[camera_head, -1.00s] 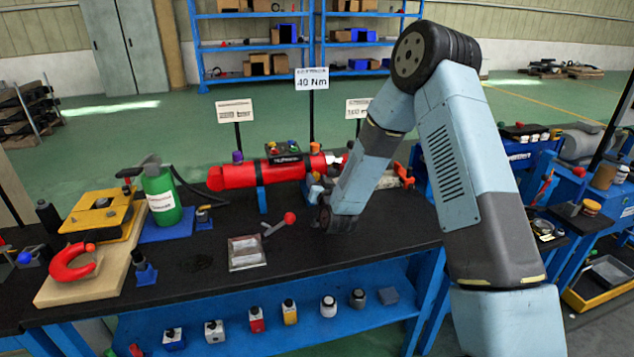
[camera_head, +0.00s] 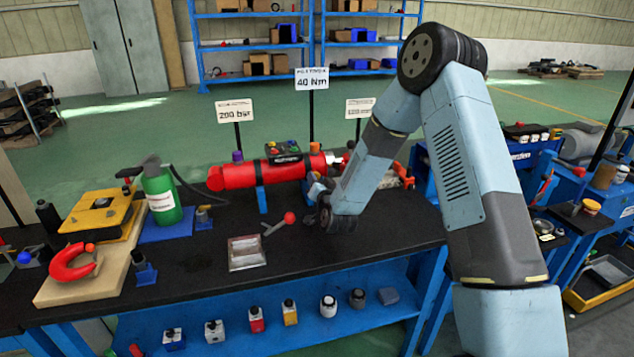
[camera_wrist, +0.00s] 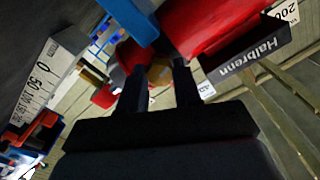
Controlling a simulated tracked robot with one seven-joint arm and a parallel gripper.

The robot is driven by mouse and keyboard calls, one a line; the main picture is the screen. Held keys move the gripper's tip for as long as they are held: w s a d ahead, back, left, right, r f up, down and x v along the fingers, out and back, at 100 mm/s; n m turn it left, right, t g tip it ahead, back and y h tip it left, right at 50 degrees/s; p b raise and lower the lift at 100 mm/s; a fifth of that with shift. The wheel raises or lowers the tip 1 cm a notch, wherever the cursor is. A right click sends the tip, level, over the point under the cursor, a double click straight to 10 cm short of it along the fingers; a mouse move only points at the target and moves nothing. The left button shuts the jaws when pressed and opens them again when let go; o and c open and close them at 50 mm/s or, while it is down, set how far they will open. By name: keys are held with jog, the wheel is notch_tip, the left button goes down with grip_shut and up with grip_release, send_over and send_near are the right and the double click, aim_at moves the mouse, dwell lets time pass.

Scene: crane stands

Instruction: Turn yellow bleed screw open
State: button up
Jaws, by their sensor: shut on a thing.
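The red cylinder (camera_head: 240,176) lies on blue supports at the back of the black bench. It also shows in the wrist view (camera_wrist: 205,25), with a black "Halbrenn" label. My gripper (camera_wrist: 158,72) has its two dark fingers on either side of a small ochre-yellow round thing (camera_wrist: 159,75), which looks like the yellow bleed screw, below the cylinder's end in that picture. The fingers partly hide it, and its turned angle cannot be read. In the head view my wrist is low at the cylinder's right end, and the fingertips and the screw are not clear there.
A grey metal tray (camera_head: 246,252) and a red-knobbed lever (camera_head: 280,222) are left of my wrist. A green bottle (camera_head: 161,195) and a red horseshoe-shaped piece (camera_head: 72,262) stand further left. Sign posts, including "40 Nm" (camera_head: 311,79), rise behind the cylinder. The bench front is mostly clear.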

jog(key=shift+f, duration=0.1)
jog(key=o, duration=1.1)
jog(key=shift+c, duration=0.2)
jog(key=v, duration=1.3)
jog(key=shift+s+d, duration=0.2)
jog(key=shift+s, duration=0.15)
jog(key=shift+s, duration=0.1)
